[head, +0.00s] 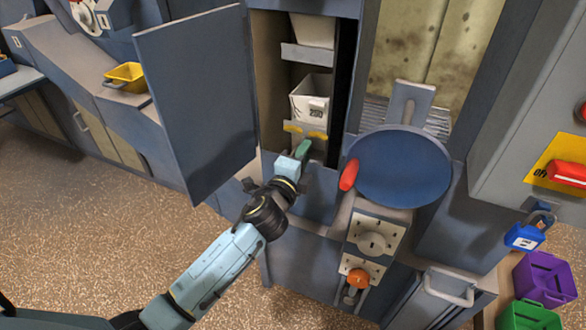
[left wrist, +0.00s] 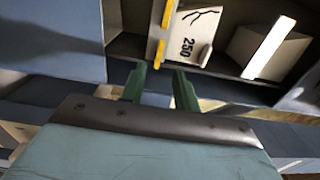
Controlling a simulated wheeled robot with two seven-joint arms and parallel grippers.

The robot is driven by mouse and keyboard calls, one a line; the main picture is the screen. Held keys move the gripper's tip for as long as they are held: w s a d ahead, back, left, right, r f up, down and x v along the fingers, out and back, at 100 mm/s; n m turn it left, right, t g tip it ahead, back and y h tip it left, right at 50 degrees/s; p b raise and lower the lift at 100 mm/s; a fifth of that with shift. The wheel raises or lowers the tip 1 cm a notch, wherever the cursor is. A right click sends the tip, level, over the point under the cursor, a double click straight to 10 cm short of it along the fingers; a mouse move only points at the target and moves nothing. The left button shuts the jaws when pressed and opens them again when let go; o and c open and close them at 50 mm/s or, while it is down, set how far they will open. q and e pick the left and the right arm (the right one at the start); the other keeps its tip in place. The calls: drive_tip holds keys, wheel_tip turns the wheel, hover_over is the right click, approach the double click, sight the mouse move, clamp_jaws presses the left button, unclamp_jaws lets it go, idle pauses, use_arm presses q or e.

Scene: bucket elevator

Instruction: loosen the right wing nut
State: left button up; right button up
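Two yellow wing nuts sit side by side on a pale bracket below the white bucket (head: 311,99) inside the open cabinet: the left one (head: 292,128) and the right one (head: 317,134). My left gripper (head: 304,147) is at the cabinet opening, just below and in front of the right wing nut. In the left wrist view its two green fingers (left wrist: 160,74) stand apart with nothing between them. A narrow yellow part (left wrist: 162,35) lies just beyond the fingertips; I cannot tell whether it is the right wing nut. My right gripper is out of view.
The blue cabinet door (head: 197,100) stands open left of my left arm. A round blue cover (head: 398,167) with a red handle (head: 348,175) is close on the right. A control panel (head: 372,243) with an orange knob sits below it.

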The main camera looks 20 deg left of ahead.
use_arm(q)
drive_tip(key=s, duration=0.6)
drive_tip(key=shift+s+a, duration=0.15)
drive_tip(key=shift+s, duration=0.2)
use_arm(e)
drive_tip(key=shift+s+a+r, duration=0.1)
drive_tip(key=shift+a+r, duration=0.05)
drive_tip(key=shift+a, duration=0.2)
use_arm(q)
drive_tip(key=shift+f, duration=0.1)
